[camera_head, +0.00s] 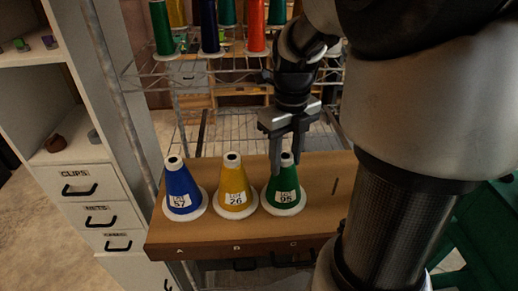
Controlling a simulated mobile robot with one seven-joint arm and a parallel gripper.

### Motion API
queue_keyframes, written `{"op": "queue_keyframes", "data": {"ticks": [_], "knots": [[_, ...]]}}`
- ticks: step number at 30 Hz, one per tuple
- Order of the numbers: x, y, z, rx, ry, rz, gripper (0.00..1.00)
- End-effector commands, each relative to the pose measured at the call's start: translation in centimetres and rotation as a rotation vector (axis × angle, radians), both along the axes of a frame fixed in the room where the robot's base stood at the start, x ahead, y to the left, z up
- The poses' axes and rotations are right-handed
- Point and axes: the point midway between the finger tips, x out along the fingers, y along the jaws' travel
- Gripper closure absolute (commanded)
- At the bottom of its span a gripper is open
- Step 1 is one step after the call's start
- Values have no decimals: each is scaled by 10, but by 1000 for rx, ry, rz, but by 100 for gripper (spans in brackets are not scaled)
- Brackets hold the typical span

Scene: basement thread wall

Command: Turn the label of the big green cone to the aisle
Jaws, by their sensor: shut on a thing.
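A green cone (282,189) of thread stands upright on a white round base on the brown board, behind the letter C. Its white label (286,197), reading LOT 95, faces the camera. My gripper (286,162) points down over this cone, with its two fingers on either side of the pale top, shut on it. The cone's far side is hidden.
A yellow cone (236,187) labelled 26 stands close to the left, and a blue cone (182,190) farther left. Several coloured cones, including a green one (161,29), stand on a wire rack (192,57) behind. A drawer cabinet (82,192) is at left. The board's right part is partly bare.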

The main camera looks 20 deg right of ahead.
Motion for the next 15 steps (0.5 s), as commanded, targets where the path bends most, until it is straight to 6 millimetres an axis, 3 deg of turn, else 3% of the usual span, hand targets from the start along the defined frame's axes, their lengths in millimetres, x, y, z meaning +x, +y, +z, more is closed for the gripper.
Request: {"op": "queue_keyframes", "data": {"ticks": [1,5,6,9,15], "knots": [[3,-11,1,-4,-13,-50,89],[3,-11,0,-4,-12,-50,89],[3,-12,0,-4,-12,-50,57],[3,-12,0,-5,-12,-50,40],[3,-12,0,-5,-12,-49,40]]}}
